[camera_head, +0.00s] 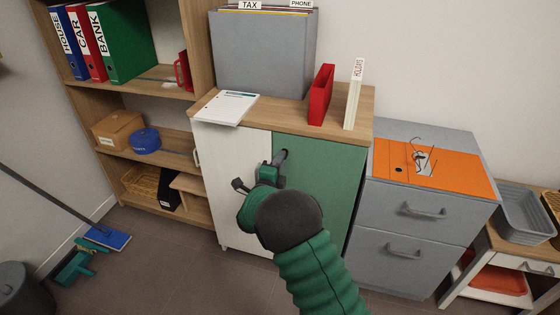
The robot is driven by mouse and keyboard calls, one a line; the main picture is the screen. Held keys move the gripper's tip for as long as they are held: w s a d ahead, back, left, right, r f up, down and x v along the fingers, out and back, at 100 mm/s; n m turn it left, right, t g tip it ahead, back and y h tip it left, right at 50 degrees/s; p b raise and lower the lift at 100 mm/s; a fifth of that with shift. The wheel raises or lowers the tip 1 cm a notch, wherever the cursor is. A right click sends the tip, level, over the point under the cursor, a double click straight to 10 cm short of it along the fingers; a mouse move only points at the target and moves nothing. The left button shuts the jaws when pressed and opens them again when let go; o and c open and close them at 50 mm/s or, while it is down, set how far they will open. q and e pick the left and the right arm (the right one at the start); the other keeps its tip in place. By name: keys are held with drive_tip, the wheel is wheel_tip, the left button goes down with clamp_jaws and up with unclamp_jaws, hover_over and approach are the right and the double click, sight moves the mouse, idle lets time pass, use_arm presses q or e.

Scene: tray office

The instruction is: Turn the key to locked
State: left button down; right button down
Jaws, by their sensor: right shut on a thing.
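The cabinet has a white left door (219,160) and a green right door (325,185), both shut. A dark lock or key part (285,154) shows near the top left of the green door. My right gripper (273,167), green and dark, is right at this spot and shut on the key. The gripper covers most of the key, so its turn angle cannot be made out. My right arm comes up from the bottom and hides part of the green door. My left gripper is not in view.
On the cabinet top are a grey file box (262,55), a red holder (321,95), a white booklet (354,95) and papers (226,107). A grey drawer unit (415,225) with an orange folder (455,168) stands at right. An open shelf (145,85) stands at left.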

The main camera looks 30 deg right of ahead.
drive_tip(key=shift+f+n+p, duration=0.1)
drive_tip(key=shift+n+p, duration=5.55)
drive_tip(key=shift+n, duration=3.25)
drive_tip(key=c, duration=1.5)
unclamp_jaws()
drive_tip(key=shift+c, duration=0.2)
drive_tip(key=shift+d, duration=0.1)
drive_tip(key=p+v, duration=0.2)
drive_tip(key=v, duration=1.5)
drive_tip(key=shift+p, duration=0.3)
